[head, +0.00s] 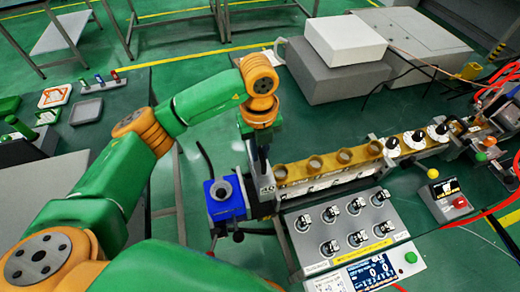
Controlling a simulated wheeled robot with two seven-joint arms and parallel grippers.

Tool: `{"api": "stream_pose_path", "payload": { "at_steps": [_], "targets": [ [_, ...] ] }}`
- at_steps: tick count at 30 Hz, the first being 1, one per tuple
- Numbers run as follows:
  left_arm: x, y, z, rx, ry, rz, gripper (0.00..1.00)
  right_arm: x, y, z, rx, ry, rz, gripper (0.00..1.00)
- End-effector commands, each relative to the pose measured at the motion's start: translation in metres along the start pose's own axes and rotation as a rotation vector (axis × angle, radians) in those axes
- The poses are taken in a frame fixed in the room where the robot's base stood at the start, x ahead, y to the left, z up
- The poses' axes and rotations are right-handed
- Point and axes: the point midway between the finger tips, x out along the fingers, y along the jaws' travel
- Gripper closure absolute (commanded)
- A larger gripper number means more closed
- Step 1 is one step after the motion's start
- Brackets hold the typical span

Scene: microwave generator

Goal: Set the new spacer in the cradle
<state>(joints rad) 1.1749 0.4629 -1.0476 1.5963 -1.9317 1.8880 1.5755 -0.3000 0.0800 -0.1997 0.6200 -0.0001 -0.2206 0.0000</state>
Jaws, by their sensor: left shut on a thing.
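My left gripper (262,160) points down at the left end of a long waveguide assembly. It is shut, and a grey block marked "40" (266,186) sits at its fingertips; this looks like the spacer. The block is between a blue clamp-like unit (226,196) and a brass-coloured row with round openings (330,164). The cradle is not clearly distinguishable; it may be the gap at this end of the row. I cannot tell whether the block is seated or still above its support. My right gripper is not in view.
A grey panel with several round fittings (310,268) stands in front of the row. A display unit (366,277) is nearer. Large grey boxes (332,75) stand behind.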

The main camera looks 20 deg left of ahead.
Motion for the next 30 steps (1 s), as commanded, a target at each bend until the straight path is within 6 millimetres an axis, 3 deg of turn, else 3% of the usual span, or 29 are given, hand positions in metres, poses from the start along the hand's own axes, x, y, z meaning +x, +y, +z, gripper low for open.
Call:
{"api": "stream_pose_path", "payload": {
  "at_steps": [30],
  "targets": [
    [0.086,0.001,0.001,0.000,-0.002,-0.001,1.00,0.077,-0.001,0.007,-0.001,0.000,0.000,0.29]
  ]
}}
